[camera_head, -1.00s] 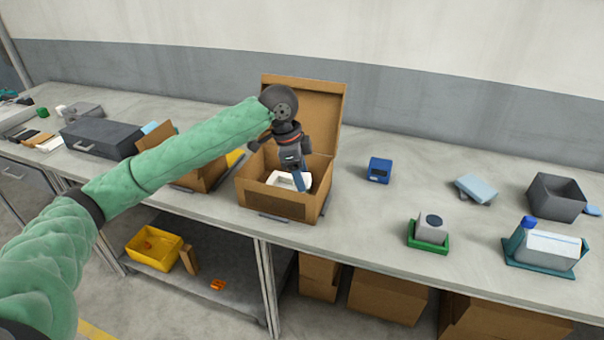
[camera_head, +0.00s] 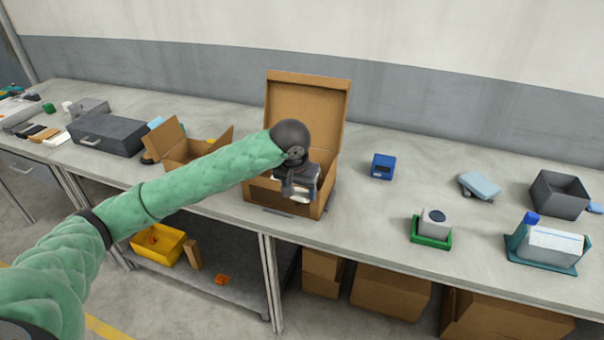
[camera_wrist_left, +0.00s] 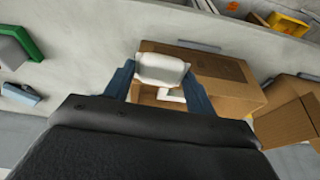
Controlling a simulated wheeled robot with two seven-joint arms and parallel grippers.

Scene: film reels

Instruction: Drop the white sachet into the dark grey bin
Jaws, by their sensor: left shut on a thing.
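My left gripper (camera_head: 298,190) is at the opening of the cardboard box (camera_head: 325,190), its fingers mostly hidden by the wrist in the head view. In the left wrist view the gripper (camera_wrist_left: 160,75) has its two blue fingers shut on the white sachet (camera_wrist_left: 162,68), gripped at its sides. The open cardboard box (camera_wrist_left: 220,85) lies beyond it there. The dark grey bin (camera_head: 560,195) stands open on the bench at the far right of the head view, well away from the gripper. My right gripper is not in view.
A white item (camera_wrist_left: 172,95) shows inside the box. The box's lid (camera_head: 308,105) stands up behind. Between box and bin are a blue device (camera_head: 383,166), a green tray (camera_head: 431,238) with a grey block, a light blue item (camera_head: 480,185) and a teal tray (camera_head: 541,262).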

